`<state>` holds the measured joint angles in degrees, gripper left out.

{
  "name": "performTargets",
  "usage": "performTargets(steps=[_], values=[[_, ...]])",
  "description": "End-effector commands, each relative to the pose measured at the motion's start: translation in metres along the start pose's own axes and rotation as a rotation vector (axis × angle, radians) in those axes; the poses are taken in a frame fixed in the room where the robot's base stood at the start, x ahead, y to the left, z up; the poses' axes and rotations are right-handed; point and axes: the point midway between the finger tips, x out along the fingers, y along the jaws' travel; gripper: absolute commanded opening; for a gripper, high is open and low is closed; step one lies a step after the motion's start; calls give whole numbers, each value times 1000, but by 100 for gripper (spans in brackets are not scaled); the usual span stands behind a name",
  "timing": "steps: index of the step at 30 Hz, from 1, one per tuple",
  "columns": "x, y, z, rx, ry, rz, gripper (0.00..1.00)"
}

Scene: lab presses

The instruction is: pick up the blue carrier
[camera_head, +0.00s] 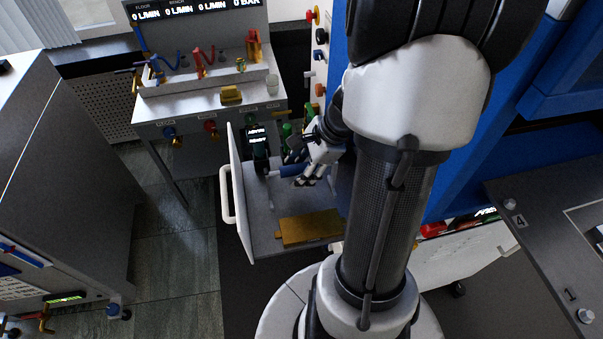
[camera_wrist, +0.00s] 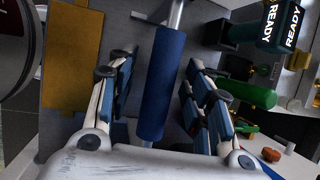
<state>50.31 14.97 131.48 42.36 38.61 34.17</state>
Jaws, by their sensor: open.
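The blue carrier is a blue cylinder (camera_wrist: 160,85) on a thin metal rod, seen in the wrist view between my gripper's fingers. In the head view the blue carrier (camera_head: 290,171) lies in an open drawer, partly hidden by my gripper. My gripper (camera_wrist: 160,95) is open, with one finger on each side of the cylinder and a gap on both sides. In the head view my gripper (camera_head: 302,169) reaches down into the drawer from the right.
The open drawer (camera_head: 262,215) has a white handle on its left. It also holds a yellow-brown block (camera_head: 310,229), a dark device reading READY (camera_head: 258,145) and a green cylinder (camera_wrist: 250,94). A bench with gauges (camera_head: 200,104) stands behind. Blue cabinetry (camera_head: 460,150) is close on the right.

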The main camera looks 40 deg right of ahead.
Motion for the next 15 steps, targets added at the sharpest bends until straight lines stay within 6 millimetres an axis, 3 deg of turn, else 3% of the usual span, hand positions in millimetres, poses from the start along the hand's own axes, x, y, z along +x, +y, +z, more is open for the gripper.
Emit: performTargets(steps=[15], values=[[4,1,-2,-1,0,0,46]])
